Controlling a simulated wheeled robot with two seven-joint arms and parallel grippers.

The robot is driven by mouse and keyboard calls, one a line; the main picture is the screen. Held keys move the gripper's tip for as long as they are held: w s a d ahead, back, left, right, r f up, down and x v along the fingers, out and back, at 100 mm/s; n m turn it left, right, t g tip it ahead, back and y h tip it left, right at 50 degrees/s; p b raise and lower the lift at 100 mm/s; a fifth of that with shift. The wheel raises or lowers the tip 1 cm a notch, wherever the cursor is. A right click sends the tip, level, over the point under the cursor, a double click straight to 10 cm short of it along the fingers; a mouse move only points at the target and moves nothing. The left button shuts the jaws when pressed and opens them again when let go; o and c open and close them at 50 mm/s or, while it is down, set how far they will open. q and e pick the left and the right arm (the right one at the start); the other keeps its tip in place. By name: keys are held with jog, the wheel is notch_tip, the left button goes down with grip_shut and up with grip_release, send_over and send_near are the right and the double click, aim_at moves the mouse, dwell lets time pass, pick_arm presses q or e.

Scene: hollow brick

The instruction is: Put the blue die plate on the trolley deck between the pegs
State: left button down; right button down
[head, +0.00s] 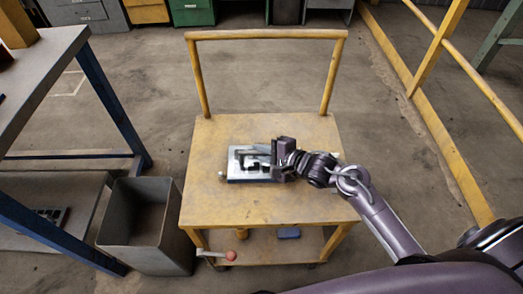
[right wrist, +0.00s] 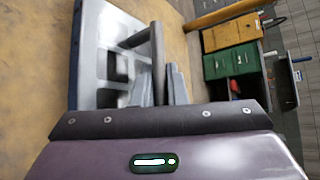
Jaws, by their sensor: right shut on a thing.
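The die plate (head: 240,163) looks pale grey in the head view, with dark openings and a dark handle on top. It is over the left-middle part of the yellow trolley deck (head: 285,207), flat or nearly so; I cannot tell whether it touches the deck. My right gripper (head: 273,155) is shut on its handle from the right. In the right wrist view the plate (right wrist: 95,60) has a bluish edge, and the handle bar stands at my right gripper (right wrist: 165,85). One small pale peg (head: 221,175) shows left of the plate; other pegs are not clear. My left gripper is out of view.
The trolley's push handle (head: 265,35) rises at the far side. A small blue object (head: 288,233) lies on its lower shelf. A grey bin (head: 145,225) and a workbench (head: 45,70) stand at left. A yellow railing (head: 440,135) runs at right. The near deck is clear.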

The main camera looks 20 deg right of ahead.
jog(key=c, duration=1.8)
grip_release()
jog(key=o, duration=0.3)
jog(key=shift+o, duration=0.2)
